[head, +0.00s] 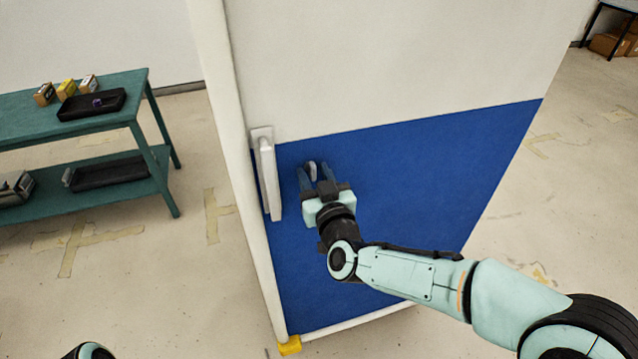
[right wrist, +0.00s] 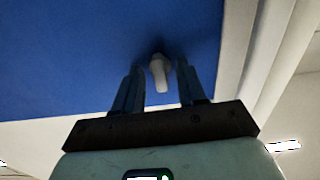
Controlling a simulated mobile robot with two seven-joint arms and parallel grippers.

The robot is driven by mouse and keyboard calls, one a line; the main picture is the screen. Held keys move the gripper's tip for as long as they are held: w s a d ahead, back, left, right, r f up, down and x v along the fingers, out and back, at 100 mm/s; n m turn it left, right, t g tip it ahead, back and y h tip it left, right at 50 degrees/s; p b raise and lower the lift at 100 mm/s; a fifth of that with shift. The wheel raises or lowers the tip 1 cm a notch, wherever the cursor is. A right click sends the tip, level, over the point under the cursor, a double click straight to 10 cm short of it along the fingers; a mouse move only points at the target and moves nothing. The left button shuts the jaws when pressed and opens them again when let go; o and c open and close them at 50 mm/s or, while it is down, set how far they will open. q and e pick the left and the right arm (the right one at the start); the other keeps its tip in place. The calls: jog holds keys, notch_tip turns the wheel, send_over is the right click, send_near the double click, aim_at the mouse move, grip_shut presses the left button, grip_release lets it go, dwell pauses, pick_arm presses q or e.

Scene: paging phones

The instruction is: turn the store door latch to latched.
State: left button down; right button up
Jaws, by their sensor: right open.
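The store door (head: 400,170) stands in front of me, white above and blue below. A small pale latch (head: 311,168) sticks out of its blue part, right of the white door handle (head: 268,178). My right gripper (head: 313,172) is open, its fingers pointing at the door with one on each side of the latch. In the right wrist view the latch (right wrist: 160,76) shows between the fingertips (right wrist: 160,68), with a visible gap to each finger. Any latch marking is not readable. My left gripper is not in view.
A green shelf table (head: 110,135) at the left carries small boxes (head: 66,89) and a black tray (head: 91,104). A yellow block (head: 290,346) sits at the door's lower corner. The floor between table and door is clear. Cardboard boxes (head: 610,43) stand far right.

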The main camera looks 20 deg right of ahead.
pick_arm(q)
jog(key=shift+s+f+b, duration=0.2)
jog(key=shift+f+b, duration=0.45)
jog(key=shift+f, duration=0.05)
pick_arm(e)
jog(key=s, duration=1.3)
jog(key=shift+s+d, duration=0.15)
jog(key=shift+d, duration=0.1)
